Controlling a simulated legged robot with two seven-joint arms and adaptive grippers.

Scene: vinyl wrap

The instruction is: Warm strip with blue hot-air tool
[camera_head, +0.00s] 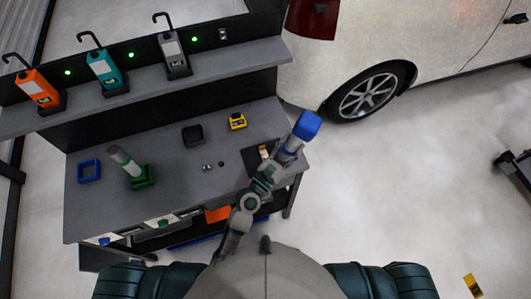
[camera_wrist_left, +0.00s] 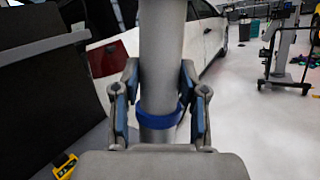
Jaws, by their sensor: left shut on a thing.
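The blue hot-air tool, a grey cylinder with a blue end (camera_head: 307,125), is held up over the right end of the bench, beside the white car. My left gripper (camera_head: 272,170) is shut on it. In the left wrist view the grey barrel (camera_wrist_left: 161,60) with its blue ring (camera_wrist_left: 160,118) stands between both fingers. A dark mat (camera_head: 250,158) lies at the bench's right end, partly behind my arm, with a small pale and orange item (camera_head: 263,152) on it. I cannot tell whether this is the strip. My right gripper is not in view.
The bench (camera_head: 110,215) carries an empty blue square holder (camera_head: 89,171), a green-based grey tool (camera_head: 123,162), a black holder (camera_head: 192,136) and a yellow item (camera_head: 237,121). Orange, teal and grey hooked devices stand on the shelf. The white car (camera_head: 430,45) is behind; floor right is mostly clear.

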